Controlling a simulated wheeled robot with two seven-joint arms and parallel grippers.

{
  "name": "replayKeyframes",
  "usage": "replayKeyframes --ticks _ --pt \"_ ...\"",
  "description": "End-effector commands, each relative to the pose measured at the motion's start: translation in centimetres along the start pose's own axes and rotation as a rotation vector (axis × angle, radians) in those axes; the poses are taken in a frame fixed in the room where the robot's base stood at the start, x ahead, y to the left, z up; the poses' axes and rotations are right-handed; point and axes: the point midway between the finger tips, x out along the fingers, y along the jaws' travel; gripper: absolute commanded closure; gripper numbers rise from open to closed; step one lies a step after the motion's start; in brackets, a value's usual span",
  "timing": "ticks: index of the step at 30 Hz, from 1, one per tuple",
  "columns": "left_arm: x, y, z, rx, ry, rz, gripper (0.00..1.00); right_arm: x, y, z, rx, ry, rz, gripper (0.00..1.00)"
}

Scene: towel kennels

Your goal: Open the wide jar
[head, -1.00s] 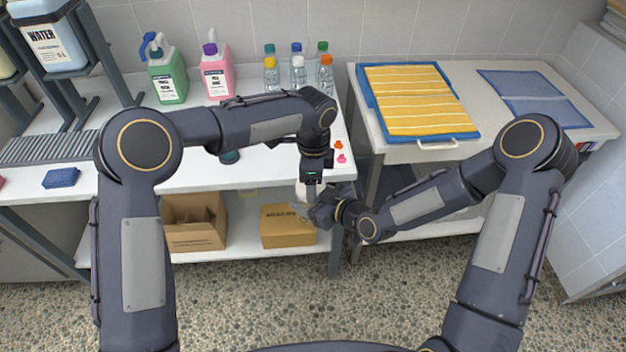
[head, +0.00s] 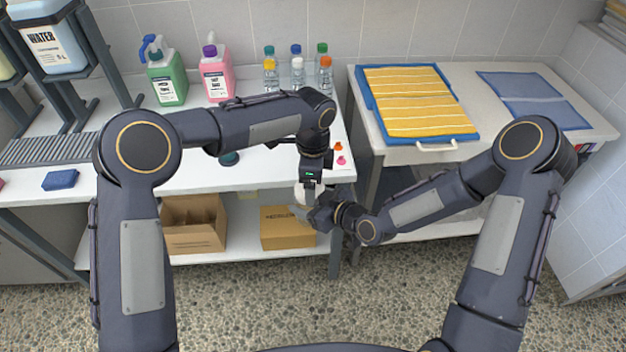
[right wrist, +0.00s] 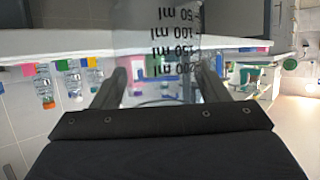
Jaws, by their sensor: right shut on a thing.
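The wide jar (right wrist: 172,55) is clear with black millilitre markings. It stands between the two fingers of my right gripper (right wrist: 158,92) in the right wrist view, which is upside down. My right gripper is shut on it. In the head view the right gripper (head: 312,212) holds the jar just off the front edge of the white table. A white part of the jar (head: 302,194), seemingly its lid, shows there. My left gripper (head: 311,183) points down right at the top of the jar; its fingers are too small and covered to tell their opening.
The white table (head: 225,178) holds several small bottles (head: 297,70), a green jug (head: 167,80), a pink jug (head: 216,75) and a blue block (head: 60,179). Cardboard boxes (head: 288,228) sit on the shelf below. A cabinet with a yellow towel (head: 410,100) stands at right.

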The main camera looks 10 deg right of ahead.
Motion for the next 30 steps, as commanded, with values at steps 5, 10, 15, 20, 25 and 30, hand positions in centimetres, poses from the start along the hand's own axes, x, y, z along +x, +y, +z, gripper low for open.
replayKeyframes --ticks 5,10,15,20,25,30 --pt "-2.1 0.1 -0.3 0.002 0.005 0.000 0.15 0.0 0.2 0.0 0.001 0.000 0.004 0.96" --pt "-4.1 0.1 -0.2 0.002 0.003 0.001 0.17 0.0 0.1 0.0 0.000 0.000 0.003 0.96" --pt "-4.6 0.3 -0.2 0.089 0.004 0.009 0.18 0.0 0.1 0.0 0.000 0.000 0.002 0.96" --pt "-5.8 0.5 0.0 0.333 0.006 0.012 0.18 0.0 0.1 0.0 0.000 0.000 0.002 0.96" --pt "-7.1 0.5 0.5 0.531 0.005 0.004 0.18 0.0 0.1 0.0 0.000 0.000 0.001 0.96" --pt "-6.4 0.5 0.7 0.588 0.003 0.003 0.18 0.0 0.1 0.0 0.000 0.000 0.001 0.96"
